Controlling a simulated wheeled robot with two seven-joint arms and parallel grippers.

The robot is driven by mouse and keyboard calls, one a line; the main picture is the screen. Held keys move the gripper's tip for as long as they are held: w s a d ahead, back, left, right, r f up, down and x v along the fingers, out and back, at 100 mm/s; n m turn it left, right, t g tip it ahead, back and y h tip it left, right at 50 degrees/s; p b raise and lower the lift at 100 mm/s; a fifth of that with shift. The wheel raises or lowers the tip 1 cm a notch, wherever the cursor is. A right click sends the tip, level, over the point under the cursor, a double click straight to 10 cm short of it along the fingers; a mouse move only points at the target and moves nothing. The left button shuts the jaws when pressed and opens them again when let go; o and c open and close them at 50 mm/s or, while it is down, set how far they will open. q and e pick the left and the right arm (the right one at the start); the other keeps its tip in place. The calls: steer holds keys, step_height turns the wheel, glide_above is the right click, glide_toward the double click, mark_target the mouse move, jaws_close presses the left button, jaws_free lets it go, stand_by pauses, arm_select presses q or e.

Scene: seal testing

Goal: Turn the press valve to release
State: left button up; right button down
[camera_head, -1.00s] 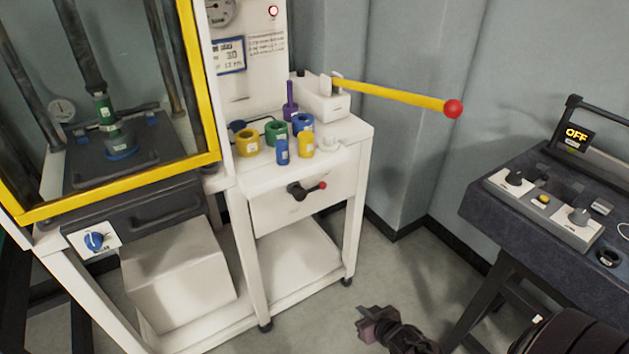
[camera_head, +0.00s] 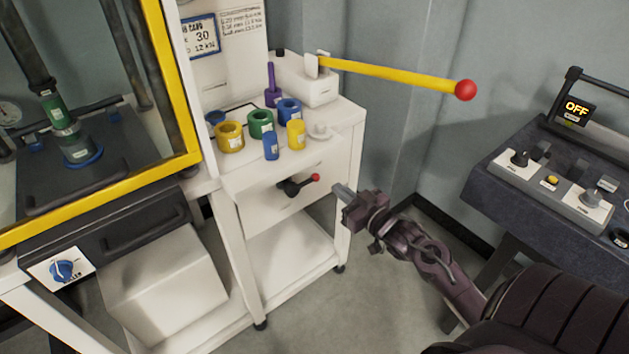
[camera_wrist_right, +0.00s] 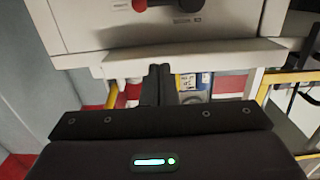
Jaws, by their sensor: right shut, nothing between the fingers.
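A black valve lever with a red ball tip (camera_head: 298,187) sits on the white front panel of the cabinet beside the press. Its red ball and part of its black body also show at the top edge of the wrist view (camera_wrist_right: 139,5). A blue knob (camera_head: 62,268) on a white plate is on the press front at lower left; its label is too small to read surely. My right gripper (camera_head: 343,190) is shut and empty, to the right of the red ball and apart from it. Its closed fingers (camera_wrist_right: 160,85) point toward the panel. My left gripper is out of view.
A yellow pump handle with a red ball (camera_head: 464,90) reaches right above the cabinet. Colored rings and cylinders (camera_head: 260,124) stand on the cabinet top. A yellow-framed guard (camera_head: 180,165) fronts the press. A dark bench (camera_head: 476,192) with a control box stands at right.

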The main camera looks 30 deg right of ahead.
glide_above(315, 181)
steer(key=s+a, duration=0.1)
steer(key=s, duration=0.2)
steer(key=f, duration=0.3)
steer(key=shift+w+a+f, duration=0.1)
steer(key=shift+w+a, duration=0.15)
steer(key=shift+w, duration=0.1)
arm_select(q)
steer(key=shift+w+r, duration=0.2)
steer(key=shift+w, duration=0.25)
arm_select(e)
steer(key=shift+w+f, duration=0.1)
steer(key=shift+f, duration=0.55)
